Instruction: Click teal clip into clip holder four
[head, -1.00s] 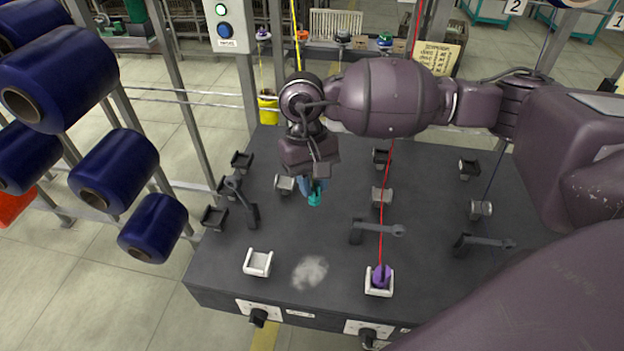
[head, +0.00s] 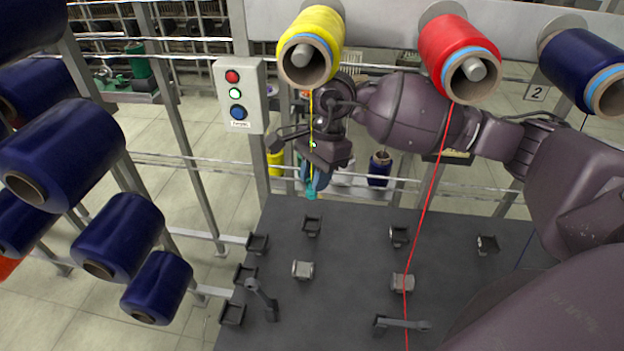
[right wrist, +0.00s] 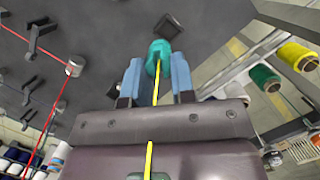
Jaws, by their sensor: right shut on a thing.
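The teal clip (head: 312,194) is in my right gripper (head: 315,181), between its blue fingertips, with a yellow thread running to it. In the head view it shows against the far edge of the dark table (head: 350,222); its height above the table is hard to tell. The right wrist view also shows the teal clip (right wrist: 159,52) at the fingertips. Dark clip holders stand along the back, one (head: 312,226) just below the clip in the picture, others at centre (head: 398,236) and right (head: 487,245). No holder number is readable. My left gripper is not in view.
Yellow (head: 328,28) and red (head: 444,50) spools hang above; a red thread (head: 430,205) runs down right of my gripper. Pale holders (head: 303,270) (head: 402,282) and dark levers (head: 262,299) (head: 401,324) stand nearer. A button box (head: 239,95) is at left.

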